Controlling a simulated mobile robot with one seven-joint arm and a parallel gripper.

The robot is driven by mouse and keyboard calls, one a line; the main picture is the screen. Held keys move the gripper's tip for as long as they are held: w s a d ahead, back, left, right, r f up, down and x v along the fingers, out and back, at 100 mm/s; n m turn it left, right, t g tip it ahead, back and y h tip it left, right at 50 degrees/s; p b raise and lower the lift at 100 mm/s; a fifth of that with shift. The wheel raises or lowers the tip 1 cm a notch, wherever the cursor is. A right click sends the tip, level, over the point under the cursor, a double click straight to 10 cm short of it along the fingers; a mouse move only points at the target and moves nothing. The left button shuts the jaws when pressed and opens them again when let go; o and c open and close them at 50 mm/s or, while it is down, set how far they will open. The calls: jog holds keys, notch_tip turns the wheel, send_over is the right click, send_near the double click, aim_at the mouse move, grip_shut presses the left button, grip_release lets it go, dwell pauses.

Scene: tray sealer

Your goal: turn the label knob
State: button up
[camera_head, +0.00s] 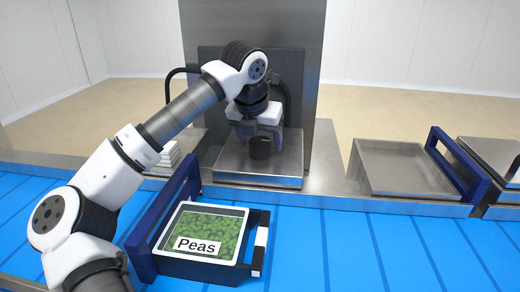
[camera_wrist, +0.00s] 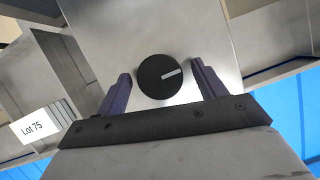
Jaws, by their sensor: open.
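The label knob (camera_wrist: 158,80) is a round black knob with a light pointer mark, set on a metal panel, in the wrist view. The mark runs from about the knob's middle toward its right side and slightly up. In the head view the dark knob (camera_head: 260,149) shows just below my gripper (camera_head: 260,136). My gripper is open. In the wrist view its two purple fingers (camera_wrist: 160,85) stand on either side of the knob, with a visible gap on each side. I cannot tell how far the fingertips reach down along the knob.
A tray labelled Peas (camera_head: 212,232) sits in a dark blue-railed holder on the blue conveyor (camera_head: 350,250). An empty metal platform (camera_head: 405,170) with a blue rail stands at right. A label reading Lot 75 (camera_wrist: 33,128) shows at left in the wrist view.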

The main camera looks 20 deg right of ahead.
jog(key=shift+w+d+f, duration=0.1)
jog(key=shift+w+f, duration=0.05)
jog(key=shift+f, duration=0.3)
jog(key=c, duration=1)
